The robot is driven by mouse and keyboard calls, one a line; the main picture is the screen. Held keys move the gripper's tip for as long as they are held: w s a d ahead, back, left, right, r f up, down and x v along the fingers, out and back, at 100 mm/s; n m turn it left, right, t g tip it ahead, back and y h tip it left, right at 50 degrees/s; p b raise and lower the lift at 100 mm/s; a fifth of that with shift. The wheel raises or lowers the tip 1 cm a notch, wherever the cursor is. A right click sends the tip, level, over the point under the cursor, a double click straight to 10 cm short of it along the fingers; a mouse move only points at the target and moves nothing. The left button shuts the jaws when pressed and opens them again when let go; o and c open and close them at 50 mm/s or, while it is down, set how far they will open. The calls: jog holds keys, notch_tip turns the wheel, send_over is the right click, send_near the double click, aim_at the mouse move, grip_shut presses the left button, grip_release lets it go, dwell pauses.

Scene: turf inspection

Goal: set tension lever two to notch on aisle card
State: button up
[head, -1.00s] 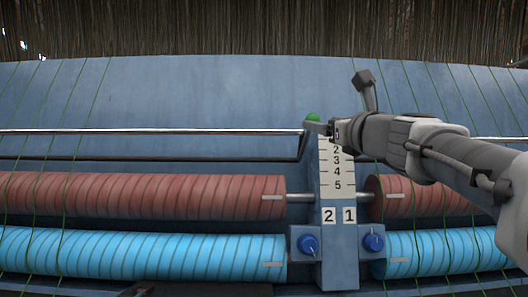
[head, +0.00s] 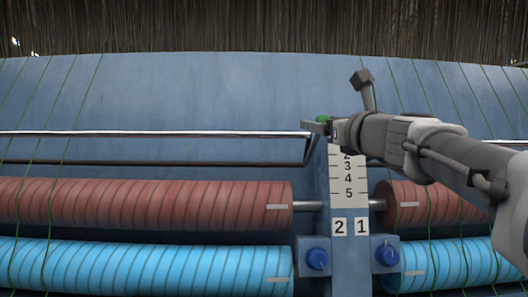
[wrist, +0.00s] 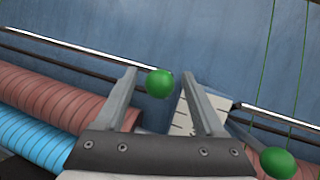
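A green ball knob (head: 322,119) shows at the far end of the scale, partly hidden by my gripper; this looks like the lever on the "2" side. In the wrist view the green knob (wrist: 159,83) sits between the fingertips of my gripper (wrist: 158,85), with a small gap visible on the right. My gripper (head: 330,125) is open around it. A second green knob (wrist: 278,163) is at lower right in the wrist view, outside the fingers. The white notch scale (head: 348,190) shows 3, 4 and 5 clearly; its top is hidden by my gripper. No aisle card is identifiable.
Labels "2" (head: 340,227) and "1" (head: 361,226) stand above two blue dials (head: 317,259), (head: 387,256). A red roller (head: 150,204) and a blue roller (head: 140,265) lie left of the scale, with matching rollers right. A metal bar (head: 150,134) runs across the blue panel.

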grip_shut()
dwell(1.3)
